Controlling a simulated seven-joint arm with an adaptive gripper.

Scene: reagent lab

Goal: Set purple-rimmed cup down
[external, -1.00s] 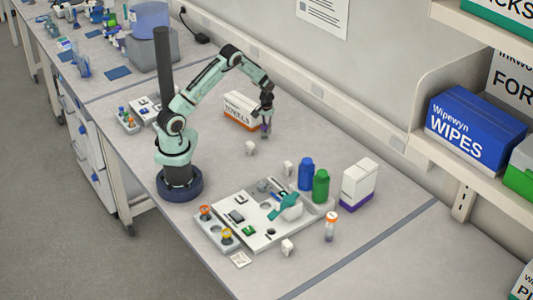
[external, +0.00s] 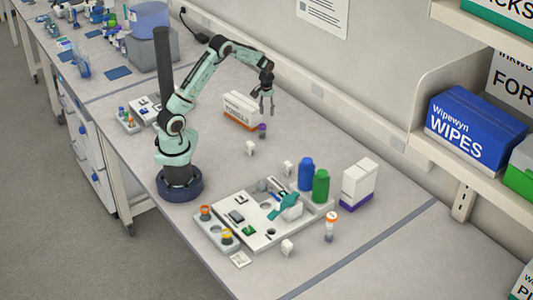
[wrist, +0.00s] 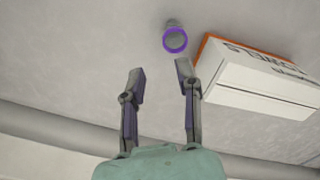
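The purple-rimmed cup (external: 262,131) stands upright on the bench, just right of the white towels box. It also shows in the wrist view (wrist: 175,39), beyond my fingertips and apart from them, with its purple rim facing the camera. My gripper (external: 266,108) is raised above the cup. In the wrist view my gripper (wrist: 158,70) has its two fingers spread, with nothing between them.
The towels box (external: 242,110) is close beside the cup and also shows in the wrist view (wrist: 262,80). Small white blocks (external: 250,148) lie nearer. A tray (external: 250,242), blue bottle (external: 306,173) and green bottle (external: 321,187) stand further right.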

